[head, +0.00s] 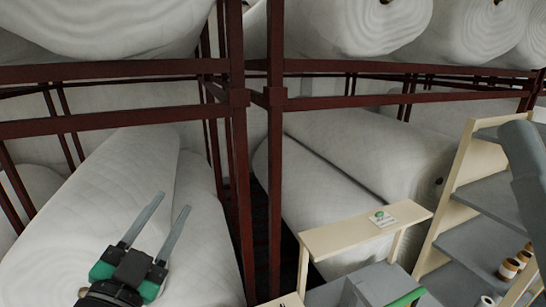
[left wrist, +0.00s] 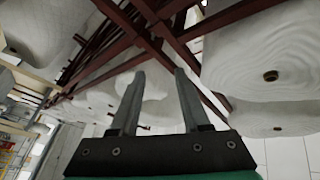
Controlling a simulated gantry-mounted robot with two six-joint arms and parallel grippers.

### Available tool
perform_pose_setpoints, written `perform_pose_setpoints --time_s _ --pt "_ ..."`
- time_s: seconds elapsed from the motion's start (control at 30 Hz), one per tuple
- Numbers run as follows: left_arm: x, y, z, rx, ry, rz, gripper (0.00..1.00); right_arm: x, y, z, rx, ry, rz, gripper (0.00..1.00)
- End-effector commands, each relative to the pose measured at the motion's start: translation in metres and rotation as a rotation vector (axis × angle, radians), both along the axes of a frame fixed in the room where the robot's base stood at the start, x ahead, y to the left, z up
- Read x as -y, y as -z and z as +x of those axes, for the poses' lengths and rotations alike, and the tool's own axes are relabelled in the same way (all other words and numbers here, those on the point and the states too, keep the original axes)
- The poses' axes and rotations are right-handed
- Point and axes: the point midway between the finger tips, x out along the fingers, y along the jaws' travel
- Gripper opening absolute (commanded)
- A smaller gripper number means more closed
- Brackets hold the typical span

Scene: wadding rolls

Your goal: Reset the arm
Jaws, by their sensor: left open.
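My left gripper (head: 165,222) is at the lower left of the head view, with two long grey fingers and a green and black body. Its fingers are apart and nothing is between them. They point up and to the right, in front of a large white wadding roll (head: 100,200). In the left wrist view the two fingers (left wrist: 155,82) are also spread and empty, against dark red rack bars and white rolls. A grey arm link at the right edge of the head view is mine. My right gripper does not show.
Dark red rack posts (head: 275,190) and beams (head: 120,122) hold several white rolls above and below.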

Motion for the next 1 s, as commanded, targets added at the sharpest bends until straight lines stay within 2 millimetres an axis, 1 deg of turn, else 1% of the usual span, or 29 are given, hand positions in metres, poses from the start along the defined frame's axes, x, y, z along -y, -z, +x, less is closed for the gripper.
perform_pose_setpoints --time_s 0.03,0.07,0.1,0.17,0.2,0.23,0.3,0.33,0.4,0.5,1.0 --pt "0.008 -0.040 -0.022 0.097 0.020 -0.045 0.46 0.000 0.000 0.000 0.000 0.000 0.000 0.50" --pt "0.011 -0.062 -0.037 0.152 0.033 -0.080 0.46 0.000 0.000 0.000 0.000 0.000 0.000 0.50" --pt "0.013 -0.089 -0.059 0.226 0.051 -0.130 0.46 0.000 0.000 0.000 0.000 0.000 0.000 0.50" --pt "0.013 -0.124 -0.093 0.332 0.082 -0.212 0.46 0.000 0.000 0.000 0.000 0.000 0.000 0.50" --pt "0.009 -0.141 -0.116 0.395 0.103 -0.268 0.46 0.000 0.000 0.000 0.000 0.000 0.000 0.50" --pt "0.005 -0.152 -0.132 0.438 0.119 -0.312 0.46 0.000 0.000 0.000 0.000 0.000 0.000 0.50" --pt "-0.002 -0.166 -0.164 0.510 0.176 -0.433 0.46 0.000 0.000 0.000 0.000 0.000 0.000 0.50" --pt "-0.004 -0.168 -0.169 0.517 0.198 -0.479 0.46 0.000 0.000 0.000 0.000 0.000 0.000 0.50" --pt "-0.006 -0.167 -0.166 0.504 0.238 -0.556 0.46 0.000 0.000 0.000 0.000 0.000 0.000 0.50" --pt "-0.006 -0.167 -0.166 0.494 0.267 -0.601 0.46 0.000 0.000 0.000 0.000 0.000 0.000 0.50" --pt "-0.006 -0.167 -0.165 0.493 0.268 -0.604 0.46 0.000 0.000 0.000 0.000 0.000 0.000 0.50"
